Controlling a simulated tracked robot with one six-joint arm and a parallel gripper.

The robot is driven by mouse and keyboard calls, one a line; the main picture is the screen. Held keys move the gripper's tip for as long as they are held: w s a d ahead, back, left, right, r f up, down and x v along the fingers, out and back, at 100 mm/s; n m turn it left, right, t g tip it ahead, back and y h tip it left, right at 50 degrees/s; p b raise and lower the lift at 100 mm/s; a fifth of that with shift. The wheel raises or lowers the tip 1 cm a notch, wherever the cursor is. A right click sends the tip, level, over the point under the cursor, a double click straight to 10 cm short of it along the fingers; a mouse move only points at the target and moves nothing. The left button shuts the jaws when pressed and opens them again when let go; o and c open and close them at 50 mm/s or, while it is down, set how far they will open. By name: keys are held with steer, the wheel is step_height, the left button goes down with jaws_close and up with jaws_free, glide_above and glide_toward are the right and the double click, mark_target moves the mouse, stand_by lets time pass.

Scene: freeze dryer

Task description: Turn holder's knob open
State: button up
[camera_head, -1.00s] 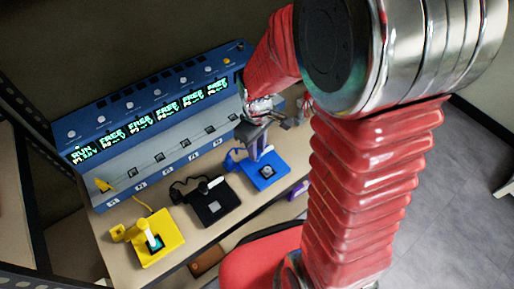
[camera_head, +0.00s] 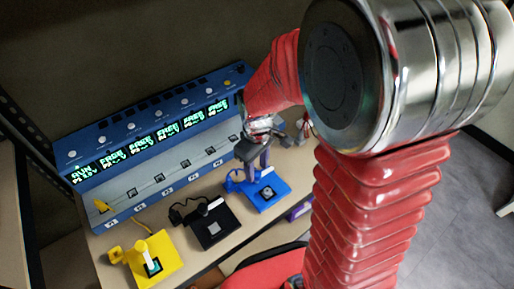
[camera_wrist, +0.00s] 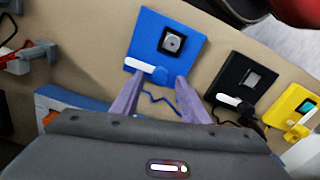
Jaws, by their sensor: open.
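A blue holder (camera_head: 266,192) lies flat on the bench, and it also shows in the wrist view (camera_wrist: 191,62). It has a square dark socket with a grey round centre. A white lever with a blue rounded end, seemingly its knob (camera_wrist: 147,67), lies along its near edge in the wrist view. My gripper (camera_wrist: 160,82) is open, with its two purple fingers apart on either side of the knob's blue end; I cannot tell whether they touch it. In the head view my gripper (camera_head: 260,168) is over the blue holder's back edge and hides the knob there.
A black holder (camera_head: 213,230) and a yellow holder (camera_head: 170,262) stand left of the blue one. Behind them is a blue-grey panel (camera_head: 150,160) with green displays. A red-and-grey fitting (camera_wrist: 28,55) is at left in the wrist view. A red chair (camera_head: 262,268) stands in front.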

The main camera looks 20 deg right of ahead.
mark_target(257, 173)
step_height(257, 173, up, 12)
steer(key=shift+r, duration=0.2)
stand_by(0.8)
steer(key=s+r+m+t, duration=0.5)
steer(key=s+r, duration=0.3)
steer(key=s, duration=0.3)
steer(key=shift+s+r+m+t, duration=0.2)
steer(key=shift+s+m+t, duration=0.1)
steer(key=shift+m, duration=0.4)
